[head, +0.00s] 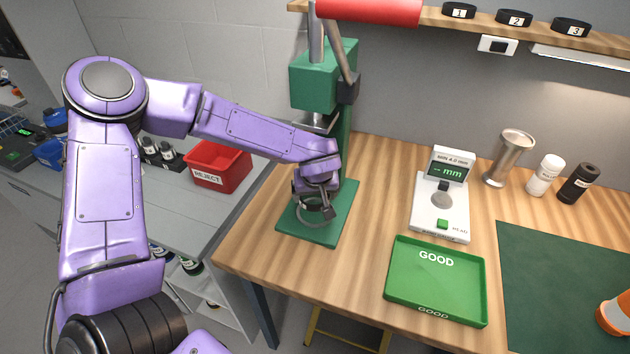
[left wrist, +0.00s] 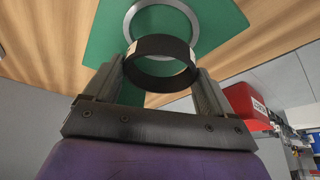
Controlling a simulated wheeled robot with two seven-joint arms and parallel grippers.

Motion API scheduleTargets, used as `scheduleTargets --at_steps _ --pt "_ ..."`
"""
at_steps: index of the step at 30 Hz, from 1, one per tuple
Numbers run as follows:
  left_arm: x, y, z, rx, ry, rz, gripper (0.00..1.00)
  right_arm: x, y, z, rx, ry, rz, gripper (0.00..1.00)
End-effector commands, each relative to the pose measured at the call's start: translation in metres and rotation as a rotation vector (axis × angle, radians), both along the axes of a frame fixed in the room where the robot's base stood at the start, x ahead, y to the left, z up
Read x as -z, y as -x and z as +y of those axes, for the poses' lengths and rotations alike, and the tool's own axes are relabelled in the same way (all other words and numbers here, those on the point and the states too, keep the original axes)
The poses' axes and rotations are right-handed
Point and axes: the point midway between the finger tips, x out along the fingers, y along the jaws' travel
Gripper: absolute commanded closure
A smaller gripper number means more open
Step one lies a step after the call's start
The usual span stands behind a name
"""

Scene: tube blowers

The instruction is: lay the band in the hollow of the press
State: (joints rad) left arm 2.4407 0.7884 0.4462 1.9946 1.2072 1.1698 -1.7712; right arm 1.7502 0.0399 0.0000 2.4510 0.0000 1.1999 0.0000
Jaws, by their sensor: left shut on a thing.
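My left gripper (head: 316,207) is over the base plate of the green press (head: 324,75). In the left wrist view the gripper (left wrist: 160,78) is shut on a black band (left wrist: 162,44), with one finger on each side. Small pale patches show on the band near the fingers. The green base plate (left wrist: 108,40) carries a light grey ring (left wrist: 196,15) around the hollow. The band overlaps the ring in this view, and I cannot tell how large the gap between them is. The gripper mostly hides the band in the head view. My right gripper is not in view.
A white gauge (head: 455,207) and a green GOOD tray (head: 485,290) stand right of the press. A red REJECT bin (head: 238,172) is on the grey bench to the left. Two bottles and a metal cup (head: 512,155) stand at the back right. Numbered black rings sit on the shelf.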

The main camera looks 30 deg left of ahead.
Motion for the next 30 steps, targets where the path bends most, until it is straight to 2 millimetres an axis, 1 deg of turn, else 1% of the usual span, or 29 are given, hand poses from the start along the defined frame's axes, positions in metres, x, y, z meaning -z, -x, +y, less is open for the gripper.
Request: scheduleTargets --at_steps 9,16,18,21,30 --pt "0.001 0.000 0.001 -0.004 0.000 0.001 0.45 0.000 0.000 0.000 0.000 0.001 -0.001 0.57" --pt "-0.003 0.003 -0.001 0.000 -0.002 0.001 0.45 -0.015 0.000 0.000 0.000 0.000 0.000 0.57" --pt "0.006 0.003 -0.001 -0.001 -0.001 0.003 0.45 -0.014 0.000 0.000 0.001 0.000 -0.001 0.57" --pt "0.010 0.002 -0.001 0.000 -0.002 0.001 0.45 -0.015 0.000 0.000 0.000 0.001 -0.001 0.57" --pt "0.011 0.002 -0.001 0.000 -0.001 0.000 0.45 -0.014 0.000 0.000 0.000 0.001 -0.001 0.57"
